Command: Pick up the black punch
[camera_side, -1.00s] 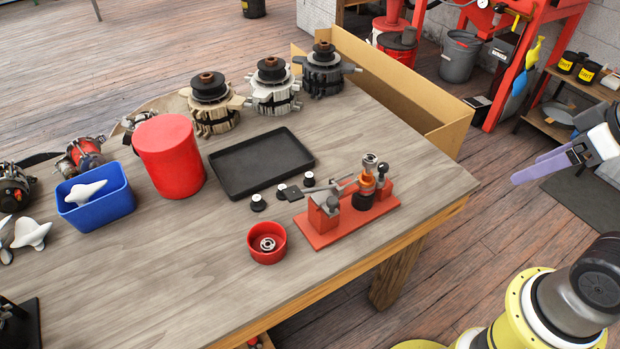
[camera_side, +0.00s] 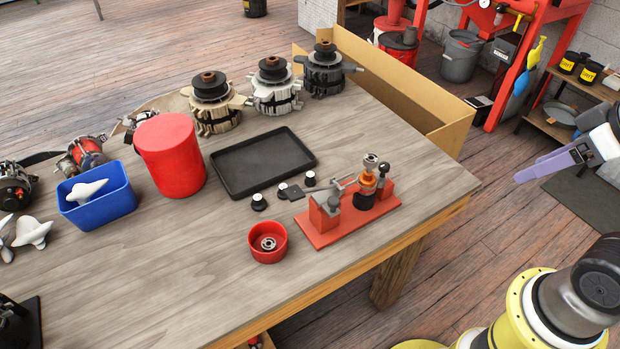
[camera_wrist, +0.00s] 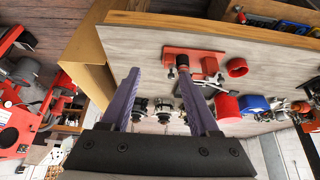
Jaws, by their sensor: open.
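My gripper (camera_side: 517,178) is at the right edge of the side view, off the table's right end, with its purple fingers pointing left. In the wrist view the two fingers (camera_wrist: 159,74) stand apart with nothing between them. No object is clearly identifiable as the black punch. Several small black pieces lie on the bench between the tray and the red fixture: a round one with a light top (camera_side: 259,203), a flat dark one (camera_side: 293,193) and another round one (camera_side: 309,180). My gripper is far from all of them.
The wooden bench (camera_side: 180,270) holds a black tray (camera_side: 235,185), a red fixture (camera_side: 330,235), a red cup (camera_side: 267,250), a red canister (camera_side: 168,155), a blue bin (camera_side: 105,210) and several alternators at the back. A cardboard box (camera_side: 400,90) stands behind the right edge. The front left is mostly clear.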

